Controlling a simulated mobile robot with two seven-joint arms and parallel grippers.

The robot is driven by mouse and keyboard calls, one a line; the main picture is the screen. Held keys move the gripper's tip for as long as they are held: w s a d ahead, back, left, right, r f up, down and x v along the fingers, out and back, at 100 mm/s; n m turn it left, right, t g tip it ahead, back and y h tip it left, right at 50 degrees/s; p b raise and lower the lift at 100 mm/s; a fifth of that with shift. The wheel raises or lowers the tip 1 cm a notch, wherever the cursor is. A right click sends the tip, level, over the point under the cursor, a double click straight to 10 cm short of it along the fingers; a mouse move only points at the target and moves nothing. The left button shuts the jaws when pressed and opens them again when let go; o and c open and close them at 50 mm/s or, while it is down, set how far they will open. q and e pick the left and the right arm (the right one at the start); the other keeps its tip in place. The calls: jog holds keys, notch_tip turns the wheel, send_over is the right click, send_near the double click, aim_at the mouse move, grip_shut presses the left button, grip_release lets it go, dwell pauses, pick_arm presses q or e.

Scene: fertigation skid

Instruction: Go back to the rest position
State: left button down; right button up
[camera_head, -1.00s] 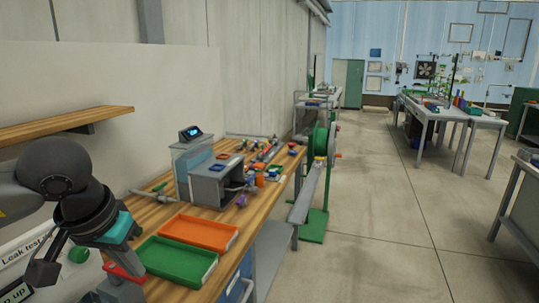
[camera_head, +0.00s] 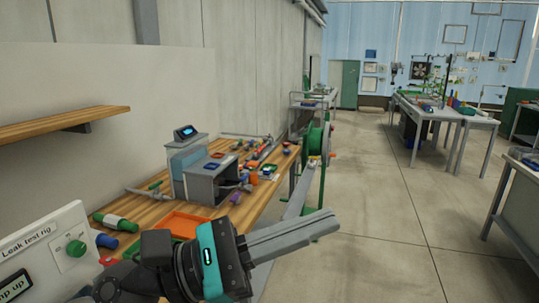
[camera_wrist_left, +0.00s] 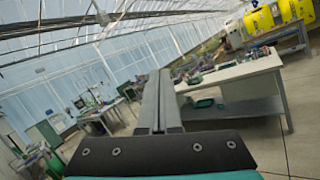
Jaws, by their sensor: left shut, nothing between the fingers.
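My left gripper (camera_head: 332,221) reaches across the lower middle of the head view, its long grey fingers pointing right, past the front edge of the wooden bench. In the left wrist view the two fingers (camera_wrist_left: 159,78) lie side by side, shut, with nothing between them. They touch no object that I can see. My right gripper is in neither view.
The wooden bench (camera_head: 150,208) holds an orange tray (camera_head: 184,224), partly hidden by my arm, a grey box device (camera_head: 210,182) and several small parts. The leak test rig (camera_head: 48,243) is at lower left. A green reel stand (camera_head: 318,150) stands beyond. Open floor lies right.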

pick_arm(q)
jog(key=w+a+f+n+t+y, duration=0.1)
jog(key=w+a+n+t+y, duration=0.35)
jog(key=n+t, duration=0.6)
jog(key=w+a+n+t+y, duration=0.4)
jog(key=a+n+t+y, duration=0.15)
jog(key=n, duration=1.05)
jog(key=a+f+n+g+y, duration=0.2)
jog(key=a+f+n+y, duration=0.3)
jog(key=f+n, duration=0.4)
jog(key=a+f+n+g+y, duration=0.2)
jog(key=a+f+n+y, duration=0.3)
jog(key=f+n, duration=0.4)
jog(key=s+f+n+g, duration=1)
jog(key=s+f+g, duration=0.2)
jog(key=s+f, duration=0.8)
notch_tip(320, 180, down, 21)
jog(key=s+g, duration=0.2)
jog(key=s, duration=0.1)
jog(key=s+a+f+g+y, duration=0.1)
jog(key=s+a+f, duration=0.2)
jog(key=s+f, duration=1)
jog(key=shift+s+a+f, duration=0.15)
jog(key=shift+s+f, duration=0.25)
jog(key=shift+s, duration=0.65)
